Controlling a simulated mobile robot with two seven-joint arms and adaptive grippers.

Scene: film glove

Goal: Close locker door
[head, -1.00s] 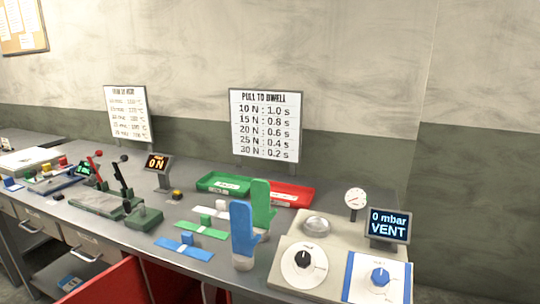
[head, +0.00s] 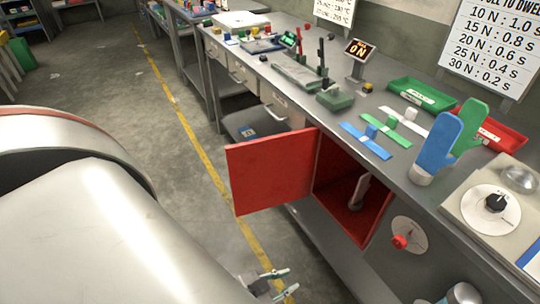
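The red locker door (head: 270,172) stands wide open, swung out to the left over the floor. The locker (head: 345,160) under the bench has a red interior with a pale grey upright object (head: 360,191) inside. My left gripper (head: 282,283) is low at the bottom of the head view, below the door and apart from it. Its two fingers are spread with nothing between them. My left arm fills the lower left. My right gripper is not visible; a pale rounded part at the bottom right may be my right arm.
A white dial with a red knob (head: 403,241) is right of the locker opening. The bench top carries blue and green mitts (head: 438,148), trays, levers and a control panel. Drawers (head: 282,104) line the bench front left of the locker. Floor with a yellow line (head: 190,127) is clear.

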